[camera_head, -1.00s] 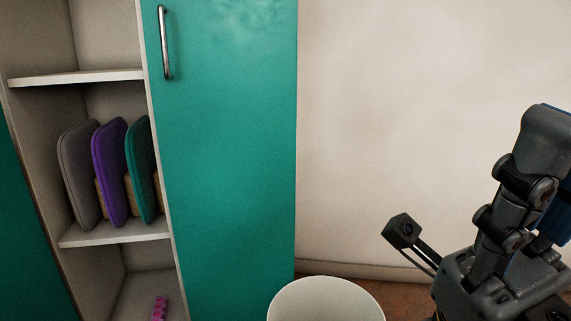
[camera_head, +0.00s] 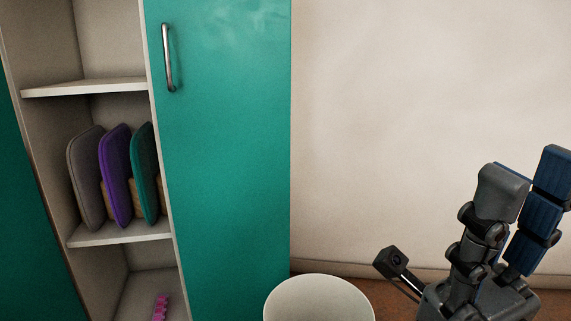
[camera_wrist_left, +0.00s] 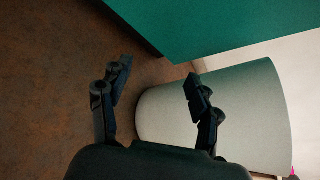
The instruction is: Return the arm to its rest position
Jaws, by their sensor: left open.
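In the head view my right gripper (camera_head: 524,178) points upward at the lower right, in front of the pale wall. Its dark grey fingers with blue pads stand apart, with nothing between them. My left arm does not show in the head view. In the left wrist view my left gripper (camera_wrist_left: 158,74) is open and empty. Its two dark fingers are spread, the right one overlapping the white bin (camera_wrist_left: 252,112) in the picture. Whether they touch cannot be told.
The white bin (camera_head: 319,302) stands on the brown floor before a cabinet with a green door (camera_head: 220,170). Its open shelves hold a grey (camera_head: 86,178), a purple (camera_head: 116,175) and a green padded item (camera_head: 143,170). A pink object (camera_head: 160,307) lies lower.

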